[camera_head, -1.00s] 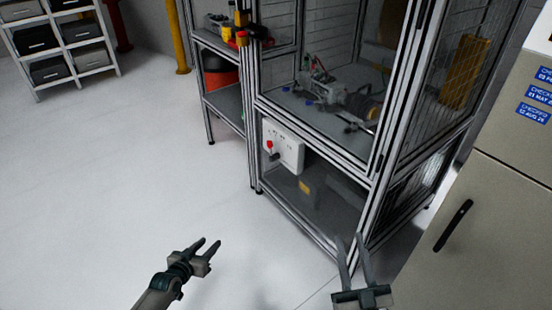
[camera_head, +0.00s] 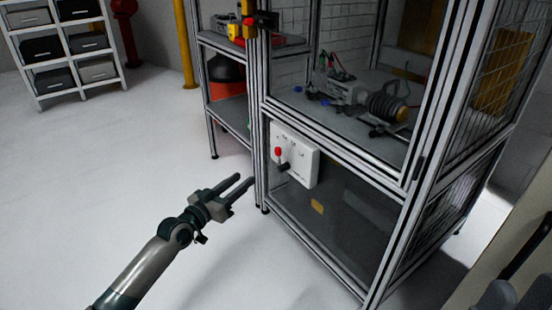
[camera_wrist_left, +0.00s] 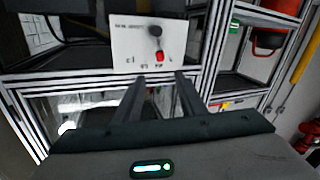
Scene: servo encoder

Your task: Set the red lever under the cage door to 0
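The red lever (camera_head: 278,152) sticks out from a white panel box (camera_head: 302,165) on the lower part of the cage, below the door. A black knob or lever end (camera_head: 285,168) is just below it. In the left wrist view the panel appears turned over, with the red part (camera_wrist_left: 160,57) below the black part (camera_wrist_left: 155,31). The scale marks are too small to read. My left gripper (camera_head: 246,181) is open and empty, in front of the panel and left of it in the head view, apart from the lever.
The cage's metal frame post (camera_head: 261,120) stands just left of the panel. A tan cabinet (camera_head: 520,245) is at the right. A shelf rack (camera_head: 70,50) stands at the far left. The white floor at the left is clear.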

